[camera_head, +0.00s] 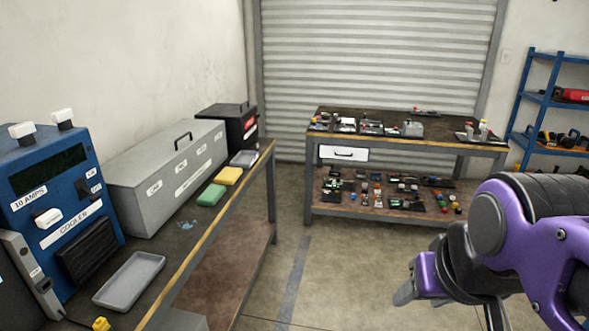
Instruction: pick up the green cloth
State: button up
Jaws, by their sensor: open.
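The green cloth (211,195) is a small folded pad lying flat on the left workbench, close to its wood-coloured front edge. A yellow cloth (229,176) lies just behind it.
The left workbench (183,255) holds a blue machine (55,185), a long grey case (165,175), a black box (232,127) and a grey tray (130,279).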

aim_at(212, 193)
jog(key=i+z, duration=0.25)
jog(key=i, duration=0.85)
jog(key=i+u, duration=0.25)
jog(key=i, duration=0.3)
jog(key=i+l+u, duration=0.25)
jog(key=i, duration=0.25)
jog(key=i+u, duration=0.15)
jog(key=u, duration=0.25)
jog(key=i+u, duration=0.15)
jog(key=u, duration=0.25)
jog(key=i+u, duration=0.15)
jog(key=u, duration=0.25)
